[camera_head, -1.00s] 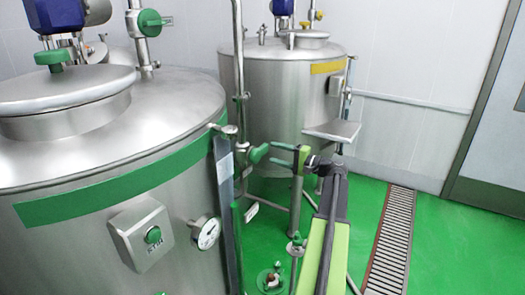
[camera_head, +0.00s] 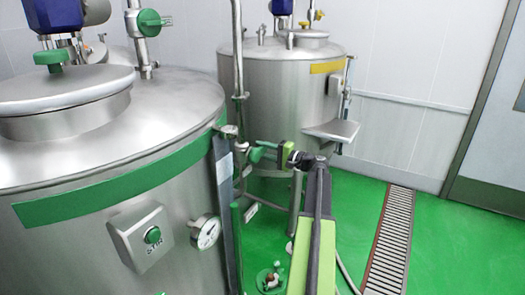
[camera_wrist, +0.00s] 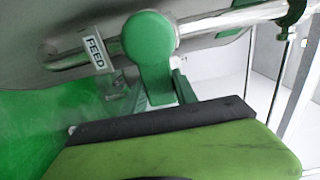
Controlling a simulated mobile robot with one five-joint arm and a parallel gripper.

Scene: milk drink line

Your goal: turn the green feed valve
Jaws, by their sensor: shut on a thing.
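The green feed valve (camera_head: 257,153) sits on a steel pipe beside the large green-banded tank. In the wrist view its round hub (camera_wrist: 148,38) and flat handle show, with the handle running down toward my jaws. A white FEED tag (camera_wrist: 97,53) hangs on the pipe to its left. My gripper (camera_head: 269,150) reaches the valve from the right and is shut on its handle. In the wrist view my gripper (camera_wrist: 164,92) is mostly hidden behind its own dark and lime-green body, so the exact contact is partly covered.
The large tank (camera_head: 110,205) fills the left, with a STIR button box (camera_head: 143,238) and a gauge (camera_head: 204,231). A second tank (camera_head: 275,95) with a yellow band stands behind. Green floor and a drain grate (camera_head: 390,240) lie open at right.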

